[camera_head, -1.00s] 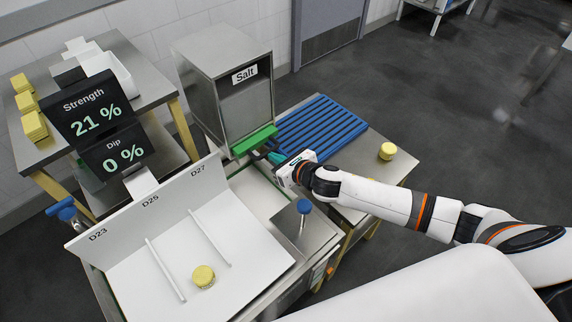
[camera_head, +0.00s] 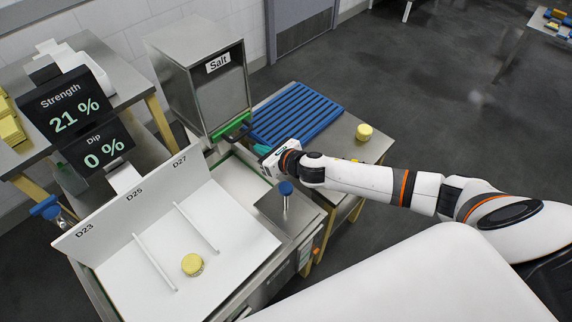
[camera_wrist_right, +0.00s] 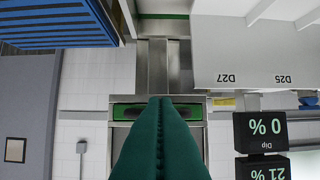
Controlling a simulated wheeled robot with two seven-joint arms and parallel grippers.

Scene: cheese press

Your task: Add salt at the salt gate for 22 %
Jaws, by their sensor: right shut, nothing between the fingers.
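The steel salt hopper (camera_head: 190,95), labelled "Salt", stands behind the brine unit. Its green salt gate (camera_head: 218,136) is at the lower front edge, with a dark handle or slot in it. My right gripper (camera_head: 263,149) is just in front of and to the right of the gate, apart from it, its teal fingers shut and empty. In the right wrist view the shut fingers (camera_wrist_right: 160,125) point at the green gate (camera_wrist_right: 195,102) and cover its middle. The strength display (camera_head: 75,103) reads 21 %. The dip display (camera_head: 100,147) reads 0 %. My left gripper is out of view.
A white sorting tray (camera_head: 140,285) marked D23, D25 and D27 holds a yellow cheese (camera_head: 192,264) in the middle lane. A blue-knobbed post (camera_head: 286,188) stands near my right arm. A blue slatted rack (camera_head: 297,117) and another cheese (camera_head: 364,132) are to the right.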

